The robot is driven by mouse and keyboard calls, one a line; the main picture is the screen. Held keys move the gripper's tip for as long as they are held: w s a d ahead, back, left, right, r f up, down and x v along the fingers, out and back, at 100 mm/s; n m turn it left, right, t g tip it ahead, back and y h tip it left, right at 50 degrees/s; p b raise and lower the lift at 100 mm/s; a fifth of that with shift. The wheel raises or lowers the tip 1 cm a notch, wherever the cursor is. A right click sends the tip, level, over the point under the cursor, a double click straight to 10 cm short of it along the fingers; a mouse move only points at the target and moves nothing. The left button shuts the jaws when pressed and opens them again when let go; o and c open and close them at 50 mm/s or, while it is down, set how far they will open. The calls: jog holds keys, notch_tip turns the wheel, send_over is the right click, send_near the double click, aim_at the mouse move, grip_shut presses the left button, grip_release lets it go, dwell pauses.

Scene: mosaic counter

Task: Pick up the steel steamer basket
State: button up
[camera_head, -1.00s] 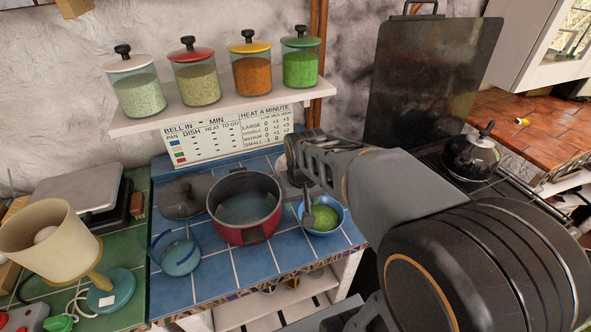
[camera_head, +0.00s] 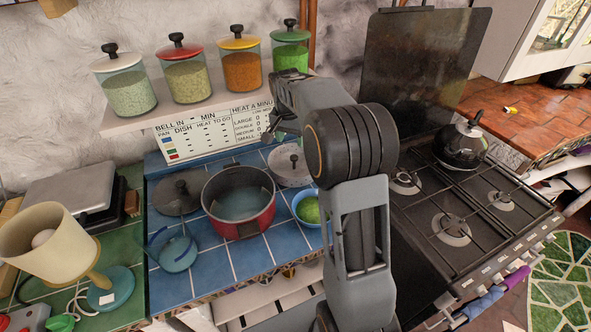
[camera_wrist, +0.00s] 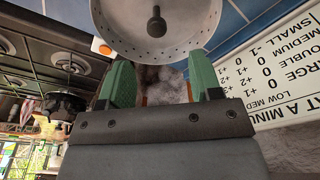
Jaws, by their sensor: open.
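The steel steamer basket (camera_head: 290,166) is a round, shallow, perforated metal dish on the blue tiled counter, behind the blue bowl and right of the red pot. In the wrist view the basket (camera_wrist: 125,20) fills the top middle, with a dark knob standing at its centre. My gripper (camera_wrist: 160,62) is open, its two green fingers apart near the basket's close rim. Nothing is held between them. In the head view my gripper (camera_head: 274,130) is above and behind the basket, partly hidden by my arm. Contact with the rim cannot be told.
A red pot (camera_head: 241,219), a dark lid (camera_head: 178,193), a teal kettle-like pot (camera_head: 178,254) and a blue bowl (camera_head: 307,207) crowd the counter. A shelf (camera_head: 200,107) with several jars is above, over a sign (camera_head: 205,136). The stove (camera_head: 445,215) is at right.

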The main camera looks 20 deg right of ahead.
aim_at(294, 157)
jog(key=f, duration=0.4)
jog(key=shift+w+d+f, duration=0.2)
jog(key=shift+w+d, duration=0.05)
jog(key=shift+w+d+f+p, duration=0.15)
jog(key=shift+f+p, duration=0.1)
jog(key=shift+f, duration=0.65)
jog(key=shift+s+d+f+p, duration=0.15)
jog(key=shift+f+p, duration=0.1)
jog(key=shift+f, duration=0.7)
jog(key=shift+w+d+f+p, duration=0.15)
jog(key=shift+f+p, duration=0.1)
jog(key=shift+f, duration=0.65)
grip_shut()
